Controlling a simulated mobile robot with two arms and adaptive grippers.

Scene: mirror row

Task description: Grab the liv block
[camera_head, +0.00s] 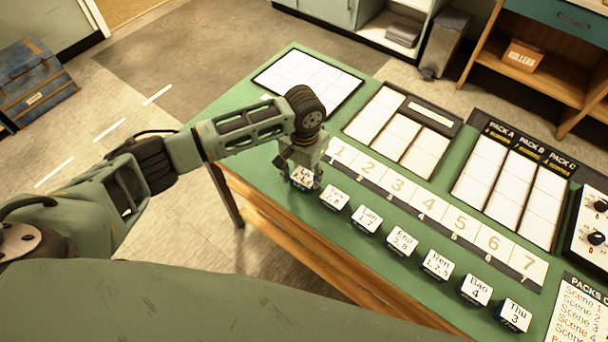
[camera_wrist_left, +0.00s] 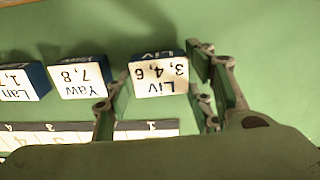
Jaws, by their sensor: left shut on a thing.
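The Liv block (camera_head: 304,179), dark with a white label, is at the left end of a row of name blocks on the green table (camera_head: 262,210). My left gripper (camera_head: 301,170) comes down over it from above and is shut on it. In the left wrist view the Liv block (camera_wrist_left: 158,74) shows "Liv 3, 4, 6" upside down, between the two fingers of my left gripper (camera_wrist_left: 160,95). I cannot tell whether the block is clear of the table top. My right gripper is not in view.
The Yaw block (camera_head: 335,198) stands close beside Liv, then Lan (camera_head: 366,219) and several more blocks to the right. A numbered strip (camera_head: 430,205) runs behind the row. White grids (camera_head: 308,80) lie farther back. A dial panel (camera_head: 592,225) is at the right.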

